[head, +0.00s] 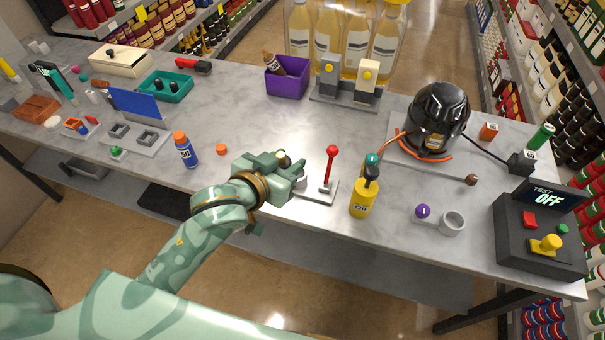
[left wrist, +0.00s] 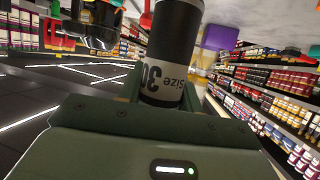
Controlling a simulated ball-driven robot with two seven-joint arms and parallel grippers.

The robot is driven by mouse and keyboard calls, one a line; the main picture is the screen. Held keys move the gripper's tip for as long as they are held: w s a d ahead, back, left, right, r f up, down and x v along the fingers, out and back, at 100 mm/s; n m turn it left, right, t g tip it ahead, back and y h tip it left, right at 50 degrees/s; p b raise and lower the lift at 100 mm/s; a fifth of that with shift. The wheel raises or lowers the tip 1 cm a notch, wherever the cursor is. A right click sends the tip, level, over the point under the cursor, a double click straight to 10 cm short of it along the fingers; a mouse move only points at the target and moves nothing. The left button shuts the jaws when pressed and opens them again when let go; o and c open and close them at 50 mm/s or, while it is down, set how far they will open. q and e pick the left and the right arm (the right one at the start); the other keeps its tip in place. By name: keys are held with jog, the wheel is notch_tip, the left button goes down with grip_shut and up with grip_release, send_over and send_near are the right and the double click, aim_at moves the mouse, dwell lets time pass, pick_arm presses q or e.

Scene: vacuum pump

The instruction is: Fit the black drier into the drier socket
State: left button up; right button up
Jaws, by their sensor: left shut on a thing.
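My left gripper (head: 285,167) is shut on the black drier (left wrist: 172,52), over the front part of the table near the red-knobbed lever. In the left wrist view the drier is a black cylinder with a white size label, standing up between the fingers. The drier socket cannot be told for sure; a pale round holder (head: 300,181) is partly hidden beside my gripper at the lever base, and a grey ring (head: 453,222) stands at the right. My right gripper is not in view.
The red-knobbed lever (head: 331,165) stands close to my gripper's right. A yellow bottle (head: 363,199) is just beyond it, and a blue bottle (head: 185,150) is to the left. The black pump (head: 437,118) and the test box (head: 535,235) are at the right.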

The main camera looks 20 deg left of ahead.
pick_arm(q)
jog(key=w+f+b, duration=0.2)
jog(key=w+f, duration=0.1)
jog(key=f, duration=0.1)
jog(key=w+f+b, duration=0.1)
jog(key=w+f, duration=0.3)
jog(key=w+f+b, duration=0.2)
jog(key=w+f, duration=0.1)
jog(key=f, duration=0.1)
jog(key=shift+w+a+b, duration=0.25)
jog(key=shift+w+b, duration=0.1)
jog(key=shift+w, duration=0.05)
jog(key=shift+r, duration=0.15)
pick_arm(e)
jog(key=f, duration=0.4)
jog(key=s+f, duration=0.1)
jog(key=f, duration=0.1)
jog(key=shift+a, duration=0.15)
pick_arm(q)
jog(key=o, duration=1.1)
